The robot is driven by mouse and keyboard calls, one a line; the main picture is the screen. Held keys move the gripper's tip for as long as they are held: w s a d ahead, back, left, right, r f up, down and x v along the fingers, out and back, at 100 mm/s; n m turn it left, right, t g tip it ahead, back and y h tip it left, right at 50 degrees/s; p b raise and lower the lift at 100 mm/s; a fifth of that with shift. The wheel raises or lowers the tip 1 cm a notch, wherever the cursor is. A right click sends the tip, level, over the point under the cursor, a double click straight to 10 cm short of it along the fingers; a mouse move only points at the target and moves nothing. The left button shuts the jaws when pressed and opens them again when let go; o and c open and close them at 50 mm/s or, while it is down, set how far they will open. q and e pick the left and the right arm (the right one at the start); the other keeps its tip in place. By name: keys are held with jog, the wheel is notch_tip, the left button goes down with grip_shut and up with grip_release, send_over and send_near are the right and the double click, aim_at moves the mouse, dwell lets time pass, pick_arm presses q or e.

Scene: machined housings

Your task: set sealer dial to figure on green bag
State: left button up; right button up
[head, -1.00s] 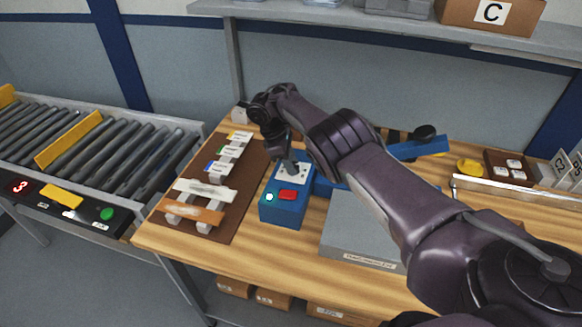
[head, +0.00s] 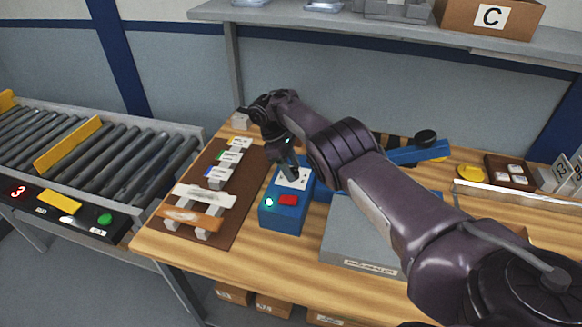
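The sealer (head: 283,217) is a blue box on the wooden table, with a red button (head: 288,200), a lit green-white lamp and a pale dial plate (head: 299,183) on top. My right gripper (head: 290,175) points down at the dial plate. Its fingers cover the dial, so I cannot read the setting or tell whether they are shut on it. The bag with a green mark (head: 230,157) lies on a rack on the brown mat (head: 238,219), between yellow-marked and blue-marked ones. Its figure is too small to read. My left gripper is out of view.
A grey box (head: 362,240) stands right of the sealer. A roller conveyor (head: 120,160) with a red "3" display is at left. My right arm crosses above the table.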

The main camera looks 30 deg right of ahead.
jog(key=shift+o, duration=0.8)
jog(key=shift+w+a+r, duration=0.1)
jog(key=shift+w+r, duration=0.05)
jog(key=shift+r, duration=0.15)
jog(key=v, duration=0.7)
jog(key=shift+r+p, duration=0.2)
jog(key=shift+p, duration=0.15)
